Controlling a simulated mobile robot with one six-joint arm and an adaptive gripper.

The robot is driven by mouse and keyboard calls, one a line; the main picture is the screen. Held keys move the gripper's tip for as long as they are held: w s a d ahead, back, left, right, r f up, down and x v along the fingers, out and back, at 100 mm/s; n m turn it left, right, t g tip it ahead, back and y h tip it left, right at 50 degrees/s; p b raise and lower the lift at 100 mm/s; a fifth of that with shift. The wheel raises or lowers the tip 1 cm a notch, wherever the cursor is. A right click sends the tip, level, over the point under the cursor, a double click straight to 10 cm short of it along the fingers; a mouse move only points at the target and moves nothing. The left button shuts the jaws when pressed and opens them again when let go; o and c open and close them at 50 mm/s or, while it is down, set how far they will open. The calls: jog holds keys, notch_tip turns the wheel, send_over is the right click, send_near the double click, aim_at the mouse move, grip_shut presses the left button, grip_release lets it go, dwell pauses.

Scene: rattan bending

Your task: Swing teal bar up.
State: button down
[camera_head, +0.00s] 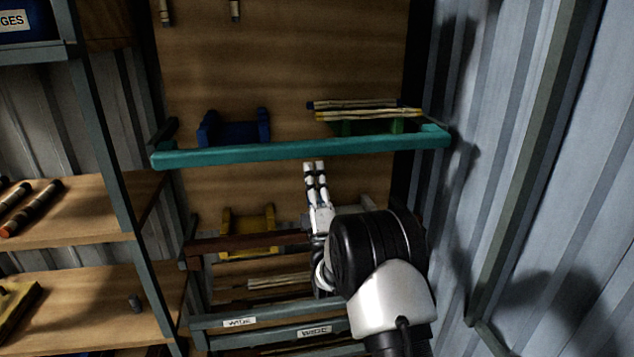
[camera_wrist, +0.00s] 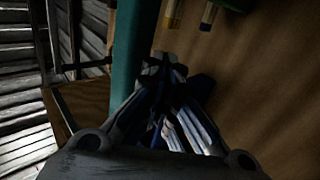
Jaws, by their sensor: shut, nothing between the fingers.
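The teal bar (camera_head: 230,155) runs almost level across the front of the rack in the head view, its ends on side arms at left and right. In the wrist view the teal bar (camera_wrist: 127,55) runs up and down, just left of the fingertips. My gripper (camera_head: 315,165) is shut and empty, pointing up, with its tips just below the middle of the bar. In the wrist view my gripper (camera_wrist: 164,66) shows its tips close together beside the bar. I cannot tell whether they touch it.
Behind the bar are a blue holder (camera_head: 235,127) and a green holder (camera_head: 365,127) with rattan sticks (camera_head: 365,114). Below are a brown bar (camera_head: 245,243) and a yellow holder (camera_head: 248,220). Shelves (camera_head: 75,225) stand left, and a corrugated wall (camera_head: 530,150) rises right.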

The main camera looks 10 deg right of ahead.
aim_at(314, 157)
jog(key=shift+s+r, duration=0.1)
dwell(0.3)
jog(key=shift+w+r, duration=0.35)
jog(key=shift+r, duration=0.4)
jog(key=shift+w+r, duration=0.3)
jog(key=shift+r, duration=0.55)
jog(key=shift+s+r, duration=0.4)
jog(key=shift+r, duration=0.4)
